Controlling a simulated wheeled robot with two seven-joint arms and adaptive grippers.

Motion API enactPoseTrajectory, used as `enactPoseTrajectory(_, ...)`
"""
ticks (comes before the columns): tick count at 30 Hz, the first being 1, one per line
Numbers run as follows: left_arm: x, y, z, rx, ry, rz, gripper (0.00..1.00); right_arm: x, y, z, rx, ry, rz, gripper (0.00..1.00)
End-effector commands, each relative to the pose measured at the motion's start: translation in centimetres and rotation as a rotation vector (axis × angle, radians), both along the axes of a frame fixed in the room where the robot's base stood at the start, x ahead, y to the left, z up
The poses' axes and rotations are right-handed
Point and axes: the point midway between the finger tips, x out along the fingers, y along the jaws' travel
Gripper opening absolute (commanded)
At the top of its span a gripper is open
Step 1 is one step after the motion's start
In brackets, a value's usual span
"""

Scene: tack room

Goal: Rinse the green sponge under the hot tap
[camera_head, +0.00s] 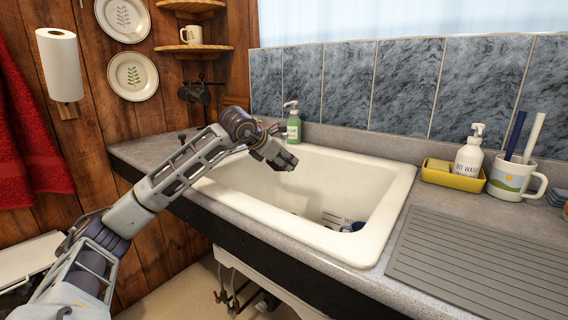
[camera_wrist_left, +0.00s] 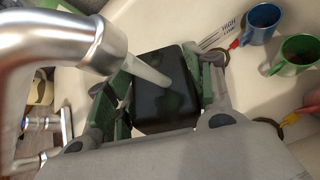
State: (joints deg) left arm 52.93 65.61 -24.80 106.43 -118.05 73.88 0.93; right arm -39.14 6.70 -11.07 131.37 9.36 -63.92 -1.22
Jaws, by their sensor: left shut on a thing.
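In the head view my left gripper (camera_head: 284,163) is over the left part of the white sink (camera_head: 385,215). In the left wrist view its fingers (camera_wrist_left: 163,100) are closed on both sides of a dark block, which I take for the green sponge (camera_wrist_left: 165,112); it looks almost black with a faint green tint. The chrome tap (camera_wrist_left: 85,45) reaches in from the left, and a pale stream runs from its spout onto the block's top. The held block cannot be made out in the head view. My right gripper is not in view.
A blue mug (camera_wrist_left: 262,20) and a green mug (camera_wrist_left: 296,54) are in the sink. A green soap bottle (camera_head: 293,125) stands on the back ledge. On the right are a yellow tray (camera_head: 452,180), a white pump bottle (camera_head: 468,155), a mug with brushes (camera_head: 510,180) and a bare ribbed drainboard (camera_head: 470,260).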

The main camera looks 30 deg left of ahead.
Motion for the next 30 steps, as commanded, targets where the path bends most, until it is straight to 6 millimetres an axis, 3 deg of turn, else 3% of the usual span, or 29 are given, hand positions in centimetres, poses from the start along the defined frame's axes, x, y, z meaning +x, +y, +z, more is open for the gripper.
enactPoseTrajectory(30,1.1,-1.3,0.0,0.001,0.0,0.001,0.41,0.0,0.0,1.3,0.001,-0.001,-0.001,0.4)
